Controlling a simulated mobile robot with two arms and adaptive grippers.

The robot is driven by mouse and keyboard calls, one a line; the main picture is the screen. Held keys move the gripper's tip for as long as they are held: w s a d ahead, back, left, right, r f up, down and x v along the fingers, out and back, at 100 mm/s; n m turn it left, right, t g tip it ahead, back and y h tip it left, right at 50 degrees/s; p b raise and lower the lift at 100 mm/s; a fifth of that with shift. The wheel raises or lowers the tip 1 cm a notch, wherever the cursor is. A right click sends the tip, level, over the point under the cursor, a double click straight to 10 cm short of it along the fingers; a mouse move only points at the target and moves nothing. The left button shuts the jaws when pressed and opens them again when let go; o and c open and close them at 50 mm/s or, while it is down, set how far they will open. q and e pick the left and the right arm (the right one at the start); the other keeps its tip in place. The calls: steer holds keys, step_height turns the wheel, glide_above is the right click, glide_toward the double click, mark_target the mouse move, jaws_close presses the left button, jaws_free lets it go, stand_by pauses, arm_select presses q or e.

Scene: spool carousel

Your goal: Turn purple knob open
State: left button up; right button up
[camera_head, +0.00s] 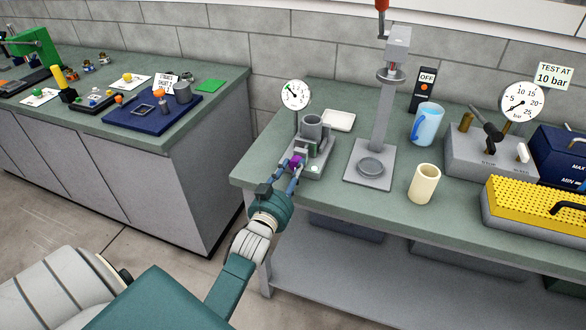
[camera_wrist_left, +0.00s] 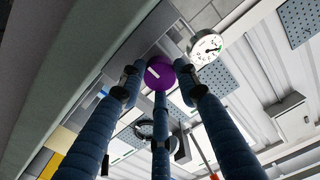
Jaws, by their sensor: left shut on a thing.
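The purple knob (camera_head: 296,162) is on the front of a small grey fixture (camera_head: 318,150) near the left front corner of the right bench. My left gripper (camera_head: 291,170) reaches it from the front and is shut on it. In the left wrist view the round purple knob (camera_wrist_left: 159,73) with a short white mark sits between the blue fingertips (camera_wrist_left: 160,78). A white dial gauge (camera_head: 295,95) stands above the fixture, and it also shows in the left wrist view (camera_wrist_left: 206,48). My right gripper is not in view.
A grey press stand (camera_head: 369,166) is right of the fixture, with a cream cup (camera_head: 424,184) and a blue jug (camera_head: 426,124) beyond. A white dish (camera_head: 338,121) lies behind the fixture. A separate bench (camera_head: 205,120) stands at left, across a floor gap.

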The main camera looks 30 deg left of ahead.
arm_select(q)
steer(key=shift+f+n, duration=0.1)
steer(key=shift+n, duration=0.2)
steer(key=o, duration=1.1)
steer(key=shift+o, duration=0.2)
steer(key=v, duration=1.2)
